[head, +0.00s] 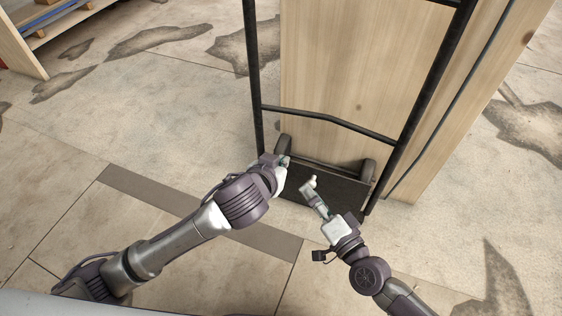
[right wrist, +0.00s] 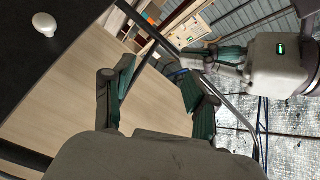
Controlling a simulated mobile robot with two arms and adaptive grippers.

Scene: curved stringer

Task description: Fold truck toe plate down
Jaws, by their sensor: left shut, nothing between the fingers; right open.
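The black hand truck (head: 257,75) stands in front of a wooden board. Its dark toe plate (head: 342,190) is at the bottom of the frame between the two wheels; I cannot tell its exact tilt. A white knob (head: 311,182) shows in front of the plate, and in the right wrist view a white knob (right wrist: 45,24) sits on a black panel. My left gripper (head: 283,161) is shut and empty at the plate's left upper corner; it also shows in the right wrist view (right wrist: 205,56). My right gripper (head: 314,193) is open in front of the plate, close to the knob; its fingers (right wrist: 155,88) hold nothing.
The tall wooden board (head: 350,60) stands behind the truck frame. A crossbar (head: 325,117) spans the frame above the plate. A wooden shelf unit (head: 22,45) is at the upper left. The stained concrete floor (head: 130,100) is clear to the left of the truck.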

